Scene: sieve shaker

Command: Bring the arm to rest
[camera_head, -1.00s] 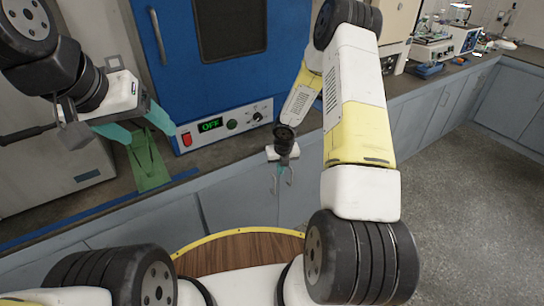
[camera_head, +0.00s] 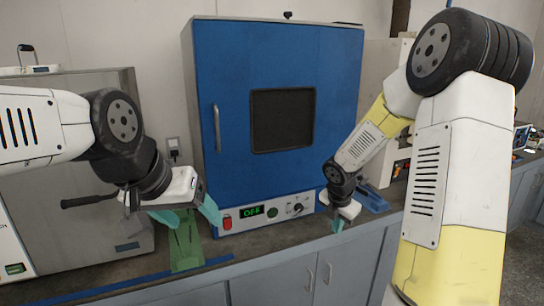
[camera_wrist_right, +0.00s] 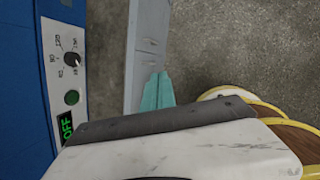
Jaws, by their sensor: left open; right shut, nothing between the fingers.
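My left gripper (camera_head: 188,213) has teal fingers spread apart and empty. It is in front of the blue oven's lower left corner, over a green stand (camera_head: 184,247) on the counter; I cannot tell whether it touches the stand. My right gripper (camera_head: 338,225) is shut and empty, fingers pointing down near the counter's front edge, right of the oven's control panel. Its closed teal fingers (camera_wrist_right: 157,91) also show in the right wrist view, against grey cabinet fronts and floor. My right arm (camera_head: 440,165) is bent, its upper links large at the right.
The blue oven (camera_head: 232,120) stands at the back, door closed, its display reading OFF. A grey metal box appliance (camera_head: 120,225) is behind my left arm. Blue tape (camera_head: 130,285) runs along the counter. Open floor (camera_wrist_right: 235,45) lies before the cabinets.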

